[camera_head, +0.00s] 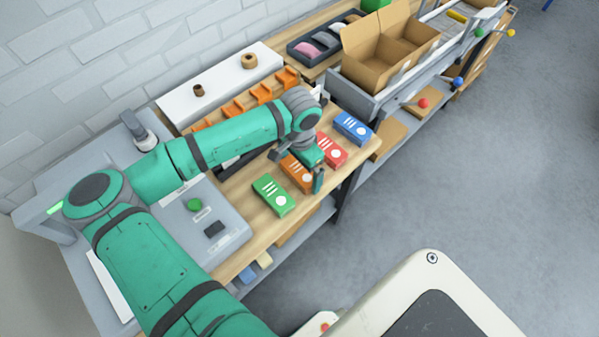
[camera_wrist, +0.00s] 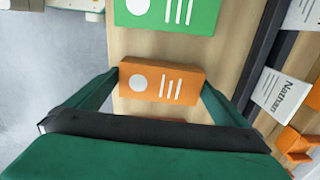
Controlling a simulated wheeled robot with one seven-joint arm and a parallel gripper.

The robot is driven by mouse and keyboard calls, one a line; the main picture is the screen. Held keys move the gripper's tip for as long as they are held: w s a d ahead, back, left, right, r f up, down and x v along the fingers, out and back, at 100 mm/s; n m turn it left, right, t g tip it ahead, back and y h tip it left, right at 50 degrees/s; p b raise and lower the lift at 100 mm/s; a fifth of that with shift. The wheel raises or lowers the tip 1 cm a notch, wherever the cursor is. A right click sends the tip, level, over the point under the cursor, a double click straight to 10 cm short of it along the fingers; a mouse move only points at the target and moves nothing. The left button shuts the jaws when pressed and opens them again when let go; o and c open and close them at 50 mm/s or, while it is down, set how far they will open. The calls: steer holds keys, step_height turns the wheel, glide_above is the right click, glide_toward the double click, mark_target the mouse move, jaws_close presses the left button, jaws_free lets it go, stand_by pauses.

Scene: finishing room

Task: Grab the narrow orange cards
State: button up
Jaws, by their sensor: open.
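The orange cards (camera_wrist: 161,82) are a narrow orange pack with a white dot and white bars, lying on the wooden bench top. In the head view the orange pack (camera_head: 294,172) lies between the green and red packs, partly covered by my gripper. My gripper (camera_wrist: 160,82) is open, with one finger at each end of the orange pack. In the head view my gripper (camera_head: 298,170) is over the orange pack. I cannot tell whether the fingers touch it.
A green pack (camera_head: 274,195) lies on one side, with red (camera_head: 331,150) and blue (camera_head: 352,127) packs on the other. Orange holders (camera_head: 262,93) and name labels (camera_wrist: 281,92) line the bench's back. An open cardboard box (camera_head: 385,45) stands farther along. The floor (camera_head: 480,150) is clear.

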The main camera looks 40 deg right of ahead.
steer(key=shift+f, duration=0.25)
steer(key=shift+w, duration=0.1)
steer(key=c, duration=0.9)
steer(key=shift+r, duration=0.1)
